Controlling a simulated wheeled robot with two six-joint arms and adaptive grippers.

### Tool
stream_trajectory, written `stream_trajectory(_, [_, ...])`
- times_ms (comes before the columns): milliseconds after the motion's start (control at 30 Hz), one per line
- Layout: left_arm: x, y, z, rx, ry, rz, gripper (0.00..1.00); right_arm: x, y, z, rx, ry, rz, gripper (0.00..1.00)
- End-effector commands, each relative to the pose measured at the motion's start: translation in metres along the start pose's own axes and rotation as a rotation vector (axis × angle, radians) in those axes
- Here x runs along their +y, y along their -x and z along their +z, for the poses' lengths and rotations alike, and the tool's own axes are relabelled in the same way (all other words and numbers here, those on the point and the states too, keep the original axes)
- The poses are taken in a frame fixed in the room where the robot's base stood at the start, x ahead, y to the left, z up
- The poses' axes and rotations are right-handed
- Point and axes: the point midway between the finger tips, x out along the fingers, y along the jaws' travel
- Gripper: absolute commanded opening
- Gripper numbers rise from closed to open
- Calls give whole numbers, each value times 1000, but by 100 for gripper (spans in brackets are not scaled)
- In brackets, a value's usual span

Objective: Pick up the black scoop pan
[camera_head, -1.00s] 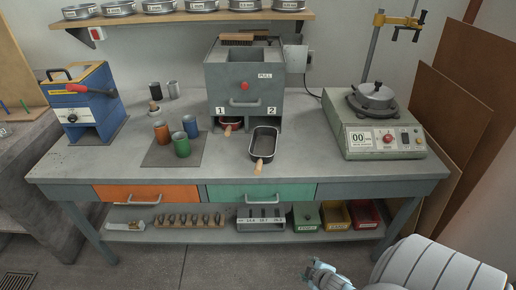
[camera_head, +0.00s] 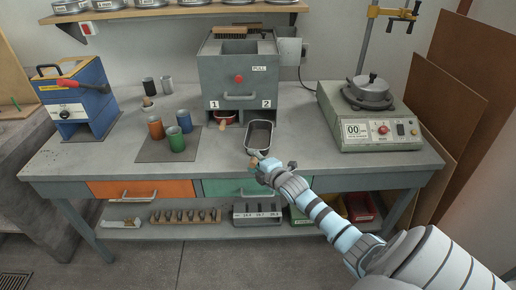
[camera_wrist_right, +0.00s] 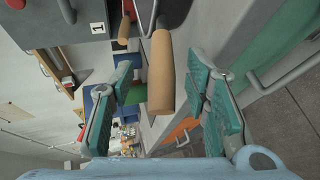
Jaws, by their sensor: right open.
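The black scoop pan (camera_head: 260,136) sits on the bench in front of bay 2 of the grey box, its wooden handle pointing toward the bench's front edge. My right gripper (camera_head: 262,164) is at that handle's end and partly covers it in the head view. In the right wrist view the pan's handle (camera_wrist_right: 162,75) shows between the spread teal fingers of my right gripper (camera_wrist_right: 162,88), with space on both sides. Only a bit of the pan's body shows at the top there. My left gripper is out of view.
A red pan (camera_head: 226,117) with a wooden handle sits in bay 1 of the grey box (camera_head: 240,74). Orange, green and blue cups stand on a dark mat (camera_head: 150,155) at the left. A green scale (camera_head: 372,135) with a lidded pot stands at the right.

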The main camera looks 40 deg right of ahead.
Motion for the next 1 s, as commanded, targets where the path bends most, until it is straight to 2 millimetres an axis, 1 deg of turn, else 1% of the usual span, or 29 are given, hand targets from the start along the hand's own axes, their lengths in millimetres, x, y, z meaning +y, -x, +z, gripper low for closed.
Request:
stream_trajectory(33, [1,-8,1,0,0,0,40,-4,-9,0,-1,-2,1,43])
stream_trajectory(100, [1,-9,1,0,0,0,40,-3,-14,0,0,0,0,43])
stream_trajectory(267, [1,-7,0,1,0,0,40,-1,-13,0,0,2,0,43])
stream_trajectory(300, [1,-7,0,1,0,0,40,-1,-13,0,0,2,0,40])
stream_trajectory(367, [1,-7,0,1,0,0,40,-1,-13,0,0,2,0,30])
stream_trajectory(533, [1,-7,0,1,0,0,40,-1,-13,0,0,2,0,3])
stream_trajectory(567, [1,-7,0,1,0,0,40,-1,-13,0,0,2,0,0])
stream_trajectory(867, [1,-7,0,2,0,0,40,0,-13,0,0,3,2,0])
stream_trajectory(1000, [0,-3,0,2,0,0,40,3,-12,1,-1,3,2,0])
